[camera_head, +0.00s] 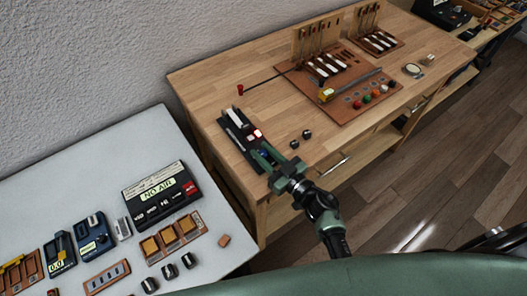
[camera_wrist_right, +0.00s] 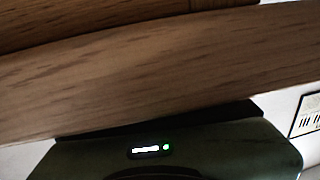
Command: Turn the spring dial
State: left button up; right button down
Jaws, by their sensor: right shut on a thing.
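A dark narrow device (camera_head: 233,128) lies near the left end of the wooden workbench. It carries a white block (camera_head: 234,117), a red part (camera_head: 256,134) and a small blue part (camera_head: 263,153). My right gripper (camera_head: 266,156) reaches over its near end and is shut on a part there. I take that part to be the spring dial, but the fingers hide most of it. In the right wrist view, wood fills the upper part and my dark gripper housing the bottom; no fingertips show. My left gripper is not in view.
Two small black knobs (camera_head: 301,138) stand right of my gripper. A brown board (camera_head: 350,105) with coloured knobs lies farther back. A grey table (camera_head: 75,185) at left holds a NO AIR box (camera_head: 160,195) and several small parts.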

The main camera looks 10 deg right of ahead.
aim_at(266, 157)
jog(key=shift+m+t+h, duration=0.6)
jog(key=shift+m+h, duration=0.4)
jog(key=shift+h, duration=0.5)
jog(key=c, duration=1.1)
grip_release()
jog(key=shift+s, duration=0.1)
jog(key=shift+s+d+f, duration=0.1)
jog(key=shift+s+d, duration=0.05)
jog(key=shift+s, duration=0.15)
jog(key=b+v, duration=0.1)
jog(key=v, duration=0.5)
jog(key=shift+s+d, duration=0.1)
jog(key=shift+s, duration=0.4)
